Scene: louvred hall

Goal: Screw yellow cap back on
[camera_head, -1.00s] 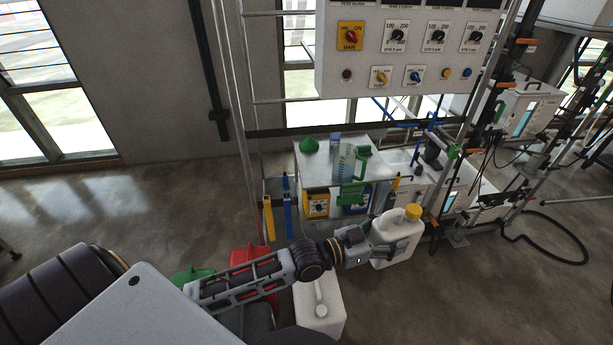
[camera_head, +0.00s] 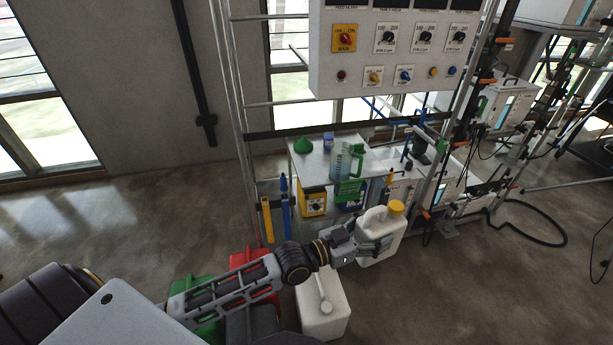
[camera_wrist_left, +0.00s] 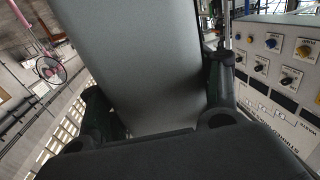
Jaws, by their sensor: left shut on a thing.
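A white jug (camera_head: 382,243) with a yellow cap (camera_head: 396,207) on its neck is at the right of my left gripper (camera_head: 372,245). My left gripper is shut on the jug's side. The jug stands close to upright, with the cap at its top right; I cannot tell whether the cap is screwed tight. In the left wrist view the pale surface of the jug (camera_wrist_left: 150,60) fills the space between the two dark fingers. My right gripper is in neither view.
A second white jug (camera_head: 322,305) stands on the floor below my left arm. Red (camera_head: 250,258) and green (camera_head: 190,285) containers sit beside it. A white table (camera_head: 318,163) with a green funnel (camera_head: 303,146) and bottles stands behind, under the control panel (camera_head: 400,50). The floor at left is clear.

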